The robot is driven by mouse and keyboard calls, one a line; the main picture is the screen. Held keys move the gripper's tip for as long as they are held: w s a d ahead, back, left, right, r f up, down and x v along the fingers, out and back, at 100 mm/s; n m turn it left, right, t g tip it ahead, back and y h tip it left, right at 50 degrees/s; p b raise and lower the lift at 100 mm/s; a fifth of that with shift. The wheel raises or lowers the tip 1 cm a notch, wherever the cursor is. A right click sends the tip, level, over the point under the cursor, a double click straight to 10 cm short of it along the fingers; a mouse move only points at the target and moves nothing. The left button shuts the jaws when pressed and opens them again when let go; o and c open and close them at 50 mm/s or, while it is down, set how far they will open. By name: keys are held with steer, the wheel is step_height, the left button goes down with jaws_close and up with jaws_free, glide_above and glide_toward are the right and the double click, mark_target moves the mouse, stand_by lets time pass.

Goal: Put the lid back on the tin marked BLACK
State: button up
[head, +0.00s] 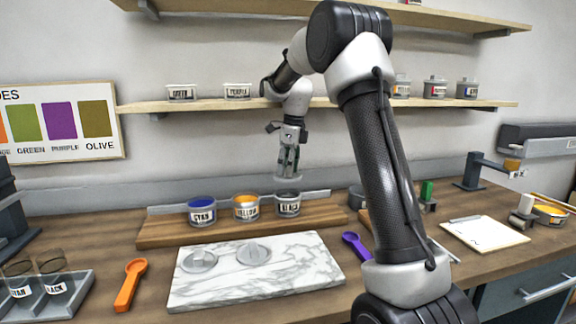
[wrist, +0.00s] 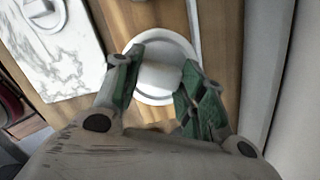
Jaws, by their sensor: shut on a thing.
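My gripper (head: 289,163) points down above the tin marked BLACK (head: 288,208) and is shut on a grey lid (head: 288,179). In the wrist view the lid (wrist: 158,50) is a pale round disc with its raised knob between my green fingertips (wrist: 160,85). The BLACK tin stands upright at the right of a row on a wooden board (head: 170,235). The lid appears just above the tin; whether they touch I cannot tell. In the wrist view the tin is hidden under the lid.
Two lids (head: 199,260) (head: 253,253) lie on the marble slab (head: 300,275) in front. An orange scoop (head: 130,284) and a purple scoop (head: 356,246) flank it. A shelf (head: 220,104) runs behind my arm.

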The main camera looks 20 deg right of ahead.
steer(key=shift+f, duration=2.7)
steer(key=shift+f, duration=0.15)
steer(key=o, duration=1.6)
steer(key=shift+c, duration=0.2)
steer(key=shift+r, duration=3.55)
steer(key=shift+c, duration=0.4)
jaws_close()
